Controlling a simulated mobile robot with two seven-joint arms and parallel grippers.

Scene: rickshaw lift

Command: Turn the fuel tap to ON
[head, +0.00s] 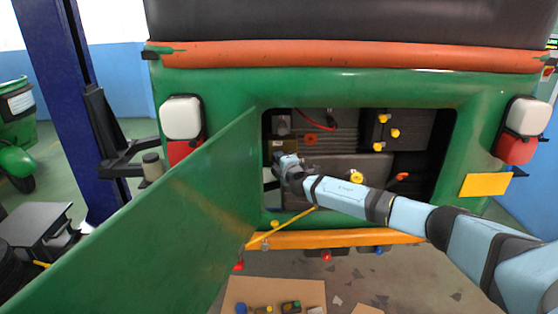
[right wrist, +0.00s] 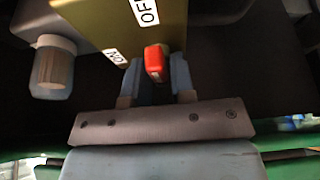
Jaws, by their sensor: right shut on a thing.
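The fuel tap's red lever (right wrist: 154,62) shows in the right wrist view on an olive-gold block (right wrist: 105,20). A white OFF label (right wrist: 146,12) is above the lever and a white ON label (right wrist: 115,56) is to its left. My right gripper (right wrist: 155,76) is shut on the red lever, with a finger on each side. In the head view, my right gripper (head: 278,160) reaches into the left side of the open engine bay, and its wrist hides the lever. The lever's exact setting is hard to tell. My left gripper is not in view.
The green hatch door (head: 175,215) stands open at the left of the bay. A yellow rod (head: 288,227) slants at the bay's lower edge. A clear cup (right wrist: 52,68) sits left of the tap block. A cardboard sheet (head: 275,288) with small parts lies on the floor.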

